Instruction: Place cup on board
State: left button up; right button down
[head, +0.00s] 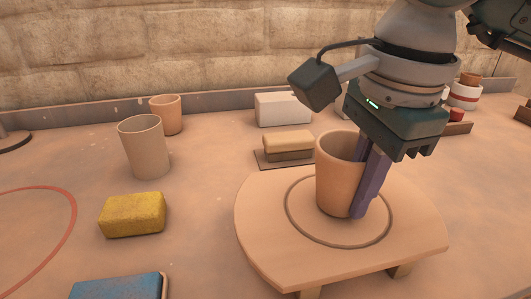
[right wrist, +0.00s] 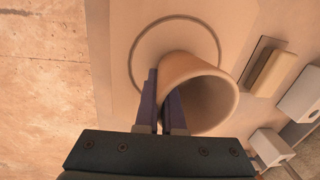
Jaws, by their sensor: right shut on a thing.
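An orange-brown cup (head: 337,172) stands upright inside the ring marked on the round-ended wooden board (head: 265,235), its base at or very close to the surface. My right gripper (head: 362,205) points down and is shut on the cup's wall at its right side. In the right wrist view the cup (right wrist: 200,90) shows its open mouth, and the purple fingers (right wrist: 163,100) pinch the rim, one inside and one outside. The board (right wrist: 115,60) lies beneath it. My left gripper is not in view.
A beige cup (head: 144,146) and a smaller orange cup (head: 165,114) stand at the left. A yellow sponge (head: 133,214) and a blue block (head: 118,286) lie left of the board. A brush-like block (head: 288,146) and white box (head: 283,108) are behind it. A stone wall closes the back.

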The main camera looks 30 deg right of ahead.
jog(key=shift+f, duration=0.2)
jog(key=c, duration=1)
grip_release()
jog(key=shift+r, duration=0.15)
jog(key=shift+r+p, duration=0.3)
jog(key=shift+r, duration=0.05)
jog(key=r, duration=0.3)
jog(key=s+r+p, duration=0.1)
jog(key=r, duration=0.3)
jog(key=r+p, duration=0.1)
jog(key=r, duration=0.3)
jog(key=shift+s+a+r, duration=0.1)
jog(key=shift+s+r, duration=0.05)
jog(key=shift+s, duration=0.05)
